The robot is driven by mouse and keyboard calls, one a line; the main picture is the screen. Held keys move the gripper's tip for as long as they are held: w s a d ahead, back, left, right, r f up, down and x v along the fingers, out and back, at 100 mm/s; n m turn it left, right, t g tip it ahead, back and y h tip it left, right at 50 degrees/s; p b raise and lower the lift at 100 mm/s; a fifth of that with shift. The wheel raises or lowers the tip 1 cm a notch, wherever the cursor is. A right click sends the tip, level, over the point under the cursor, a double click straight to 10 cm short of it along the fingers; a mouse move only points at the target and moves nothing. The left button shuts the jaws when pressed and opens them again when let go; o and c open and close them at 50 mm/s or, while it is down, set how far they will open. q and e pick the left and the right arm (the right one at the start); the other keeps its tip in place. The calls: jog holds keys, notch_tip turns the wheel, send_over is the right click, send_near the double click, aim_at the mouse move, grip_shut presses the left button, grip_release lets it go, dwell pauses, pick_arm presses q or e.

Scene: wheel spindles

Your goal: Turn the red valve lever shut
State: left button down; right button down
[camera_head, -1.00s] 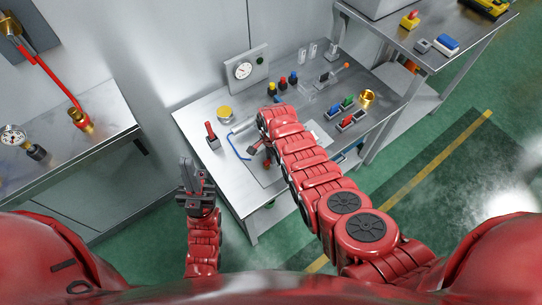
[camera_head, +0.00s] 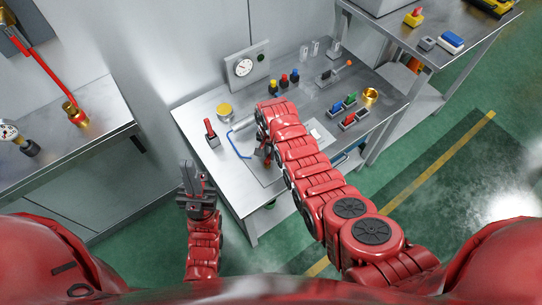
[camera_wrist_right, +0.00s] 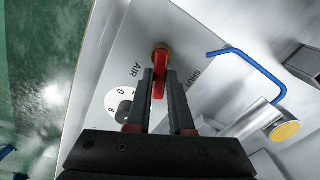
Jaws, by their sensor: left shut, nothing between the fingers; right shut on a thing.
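The red valve lever (camera_wrist_right: 158,86) hangs from a brass pivot (camera_wrist_right: 161,50) on a grey panel marked AIR, with partly hidden lettering starting SHU to its right. In the right wrist view it runs from the pivot down between the fingers of my right gripper (camera_wrist_right: 161,76), which is shut on it. In the head view my right gripper (camera_head: 264,153) is over the table front, and its own arm hides much of it and the lever. My left gripper (camera_head: 191,178) is shut and empty, off the table's front left edge.
A blue bent rod (camera_wrist_right: 262,72) and a yellow-ended cylinder (camera_wrist_right: 284,131) lie right of the lever. A numbered dial (camera_wrist_right: 120,100) is close to the left finger. On the table stand a red-handled switch (camera_head: 210,129), a gauge box (camera_head: 245,68) and several coloured blocks.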

jog(key=n+b, duration=0.1)
jog(key=n, duration=0.1)
jog(key=n+b, duration=0.2)
jog(key=shift+w+a+f+n, duration=0.15)
jog(key=shift+w+a+n, duration=0.05)
jog(key=shift+a+n, duration=0.2)
jog(key=n, duration=0.1)
jog(key=n+b, duration=0.1)
jog(key=shift+s+a+n, duration=0.1)
jog(key=shift+a+n, duration=0.1)
jog(key=shift+n, duration=0.1)
jog(key=n, duration=0.1)
jog(key=n+b, duration=0.1)
jog(key=shift+a+n, duration=0.25)
jog(key=shift+n, duration=0.05)
jog(key=shift+s+a+n+b, duration=0.1)
jog(key=shift+n+b, duration=0.25)
jog(key=shift+n, duration=0.35)
jog(key=shift+s+a+n+b, duration=0.1)
jog(key=shift+n+b, duration=0.2)
jog(key=shift+n, duration=0.4)
jog(key=c, duration=0.8)
grip_release()
jog(key=shift+r, duration=0.25)
